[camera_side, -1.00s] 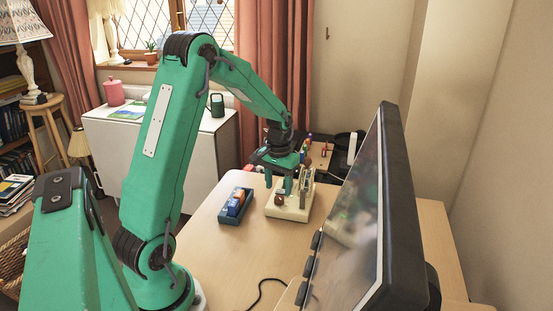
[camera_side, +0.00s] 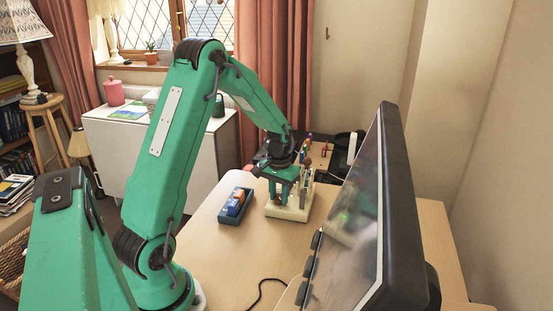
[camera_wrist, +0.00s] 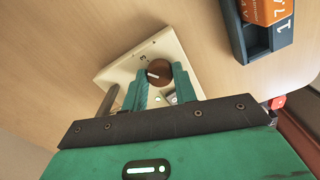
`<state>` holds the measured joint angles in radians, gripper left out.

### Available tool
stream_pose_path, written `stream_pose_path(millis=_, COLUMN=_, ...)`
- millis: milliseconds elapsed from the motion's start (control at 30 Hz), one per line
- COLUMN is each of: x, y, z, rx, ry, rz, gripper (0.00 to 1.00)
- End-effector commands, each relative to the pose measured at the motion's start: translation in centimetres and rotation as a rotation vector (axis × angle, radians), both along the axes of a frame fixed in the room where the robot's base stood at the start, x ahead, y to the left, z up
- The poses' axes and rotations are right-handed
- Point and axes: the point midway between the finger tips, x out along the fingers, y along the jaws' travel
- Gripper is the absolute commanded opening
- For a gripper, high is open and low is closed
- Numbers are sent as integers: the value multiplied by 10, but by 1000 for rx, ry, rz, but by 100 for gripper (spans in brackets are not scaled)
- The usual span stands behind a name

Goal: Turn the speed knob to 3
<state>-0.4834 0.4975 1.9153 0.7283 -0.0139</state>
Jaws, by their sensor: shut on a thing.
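The speed knob (camera_wrist: 160,70) is round and brown, on a cream device (camera_wrist: 122,70) on the desk. A pale mark on the knob points left in the wrist view, a little below a printed 3 on the device's face. My gripper (camera_wrist: 160,78) has its green fingers on either side of the knob and is shut on it. In the side view my gripper (camera_side: 286,192) reaches down onto the cream device (camera_side: 290,214); the fingers largely hide the knob there.
A blue tray (camera_side: 226,213) with orange and blue items sits left of the device; it also shows in the wrist view (camera_wrist: 243,38). A grey upright part (camera_wrist: 107,101) stands beside the left finger. A large monitor (camera_side: 400,215) stands at the right. The front desk is mostly clear.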

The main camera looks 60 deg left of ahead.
Motion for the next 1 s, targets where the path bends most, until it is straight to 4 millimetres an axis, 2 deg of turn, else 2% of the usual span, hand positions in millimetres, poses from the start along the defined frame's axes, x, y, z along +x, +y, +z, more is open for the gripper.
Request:
stream_pose_path(millis=200, x=0, y=1, z=0, rx=-1, ry=2, rz=-38, gripper=5)
stream_pose_path(millis=600, x=0, y=0, z=0, rx=-6, ry=9, rz=-253, gripper=5)
stream_pose_path(millis=933, x=0, y=0, z=0, rx=-6, ry=9, rz=-266, gripper=5)
stream_pose_path(millis=967, x=0, y=0, z=0, rx=-6, ry=9, rz=-266, gripper=32)
stream_pose_path(millis=1000, x=0, y=0, z=0, rx=-6, ry=9, rz=-266, gripper=40)
